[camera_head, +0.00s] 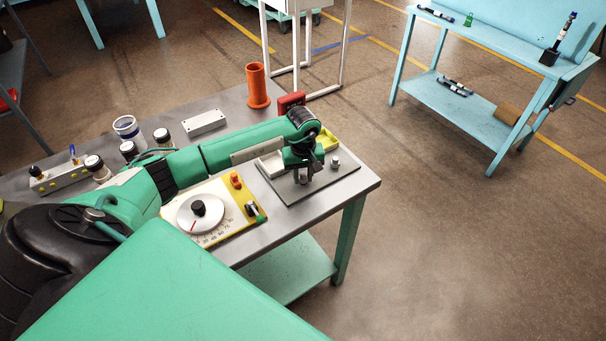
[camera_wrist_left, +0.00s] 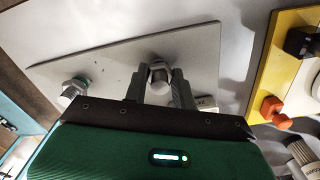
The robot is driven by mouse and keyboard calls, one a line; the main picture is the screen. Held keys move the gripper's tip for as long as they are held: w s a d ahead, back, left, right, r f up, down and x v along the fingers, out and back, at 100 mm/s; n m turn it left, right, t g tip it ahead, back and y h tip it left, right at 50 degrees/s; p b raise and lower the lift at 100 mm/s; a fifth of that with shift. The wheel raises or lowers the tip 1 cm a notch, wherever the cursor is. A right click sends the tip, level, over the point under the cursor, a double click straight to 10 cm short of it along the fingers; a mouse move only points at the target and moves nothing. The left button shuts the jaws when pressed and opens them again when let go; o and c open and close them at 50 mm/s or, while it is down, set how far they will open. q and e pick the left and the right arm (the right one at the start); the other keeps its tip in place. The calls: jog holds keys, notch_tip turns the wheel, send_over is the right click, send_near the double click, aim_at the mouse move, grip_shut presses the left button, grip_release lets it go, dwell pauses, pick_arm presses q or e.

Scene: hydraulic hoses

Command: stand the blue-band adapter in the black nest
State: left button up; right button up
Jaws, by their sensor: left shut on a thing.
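My left gripper (camera_head: 305,176) points down over a dark grey plate (camera_head: 282,190) at the table's right end. In the left wrist view, its two fingers (camera_wrist_left: 160,88) are shut on a metal adapter (camera_wrist_left: 159,73) with a hex-shaped end. The adapter's band is hidden, so I cannot tell its colour. A second metal fitting (camera_head: 335,162) stands on the plate to the right of the gripper. In the left wrist view this fitting (camera_wrist_left: 74,88) shows some green. I cannot make out the black nest. My right gripper is not in view.
An orange cylinder (camera_head: 258,88) and a red block (camera_head: 291,101) stand at the back. A blue bench (camera_head: 480,118) stands apart.

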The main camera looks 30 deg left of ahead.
aim_at(302, 173)
pick_arm(q)
jog(key=shift+f+b, duration=0.25)
jog(key=shift+b, duration=0.05)
jog(key=o, duration=1)
jog(key=shift+r, duration=0.1)
jog(key=shift+r+p, duration=0.1)
jog(key=shift+p, duration=0.65)
notch_tip(302, 173, up, 4)
jog(key=b, duration=0.3)
jog(key=shift+a+b, duration=0.1)
jog(key=shift+b, duration=0.2)
notch_tip(302, 173, up, 10)
jog(key=b, duration=0.1)
jog(key=shift+f+b, duration=0.25)
jog(key=shift+b, duration=0.15)
